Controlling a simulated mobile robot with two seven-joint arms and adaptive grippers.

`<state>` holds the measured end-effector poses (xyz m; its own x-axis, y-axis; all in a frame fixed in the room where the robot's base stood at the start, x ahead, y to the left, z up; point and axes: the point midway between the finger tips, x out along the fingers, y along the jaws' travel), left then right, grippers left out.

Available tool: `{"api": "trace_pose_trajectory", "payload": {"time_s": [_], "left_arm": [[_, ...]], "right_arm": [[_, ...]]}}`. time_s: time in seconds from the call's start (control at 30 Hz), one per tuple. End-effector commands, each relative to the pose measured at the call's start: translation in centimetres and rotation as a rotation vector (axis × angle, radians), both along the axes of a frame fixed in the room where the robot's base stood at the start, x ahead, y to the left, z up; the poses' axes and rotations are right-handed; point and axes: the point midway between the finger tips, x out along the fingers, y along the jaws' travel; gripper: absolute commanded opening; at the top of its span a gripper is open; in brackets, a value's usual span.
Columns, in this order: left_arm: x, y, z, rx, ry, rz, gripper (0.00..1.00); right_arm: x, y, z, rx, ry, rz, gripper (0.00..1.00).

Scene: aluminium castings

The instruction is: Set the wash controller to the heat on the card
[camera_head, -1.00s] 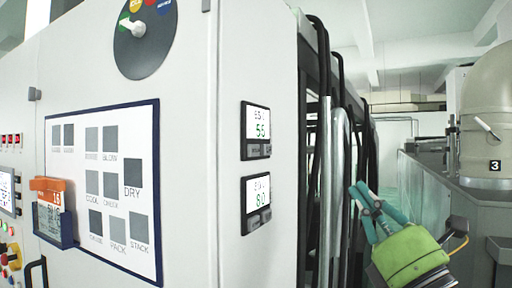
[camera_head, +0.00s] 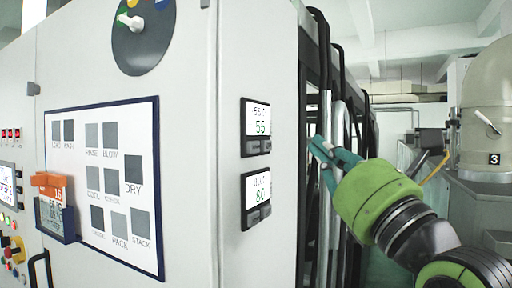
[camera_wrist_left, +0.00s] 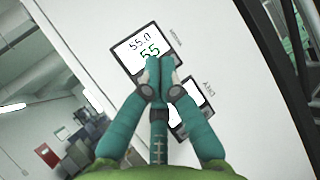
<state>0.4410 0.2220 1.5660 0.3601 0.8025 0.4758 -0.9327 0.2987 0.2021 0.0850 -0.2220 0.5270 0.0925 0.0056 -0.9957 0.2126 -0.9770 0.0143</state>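The upper controller (camera_head: 256,127), a small black-framed display, is on the side of the white cabinet; in the left wrist view (camera_wrist_left: 137,47) it reads 55.0 above a green 55. A second controller (camera_head: 256,200) sits below it, its digits unclear; in the left wrist view (camera_wrist_left: 188,100) my fingers partly cover it. A card (camera_head: 52,217) stands in a blue holder with an orange top on the cabinet front, its print too small to read surely. My left gripper (camera_head: 320,150) is shut and empty, right of the controllers; its fingertips (camera_wrist_left: 158,72) overlap the upper controller's lower edge. My right gripper is out of view.
A blue-framed board (camera_head: 75,125) with grey squares and a round dial (camera_head: 143,40) are on the cabinet front. Black and silver pipes (camera_head: 326,115) run along the cabinet's right side. A beige tank marked 3 (camera_head: 490,100) stands at the right.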

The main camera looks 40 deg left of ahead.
Motion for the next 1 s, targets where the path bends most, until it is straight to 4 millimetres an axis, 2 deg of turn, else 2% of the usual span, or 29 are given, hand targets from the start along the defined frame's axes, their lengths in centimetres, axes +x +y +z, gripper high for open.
{"api": "trace_pose_trajectory", "payload": {"time_s": [0.3,0.5,1.0], "left_arm": [[-1.2,4.5,0.0,0.001,-0.003,0.004,0.00],[-1.5,6.4,0.0,-0.001,0.000,0.001,0.00],[-1.7,7.1,0.0,0.001,0.000,0.001,0.00]], "right_arm": [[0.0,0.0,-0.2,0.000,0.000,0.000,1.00],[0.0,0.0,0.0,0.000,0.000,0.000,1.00],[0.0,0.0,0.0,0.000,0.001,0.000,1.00]]}}
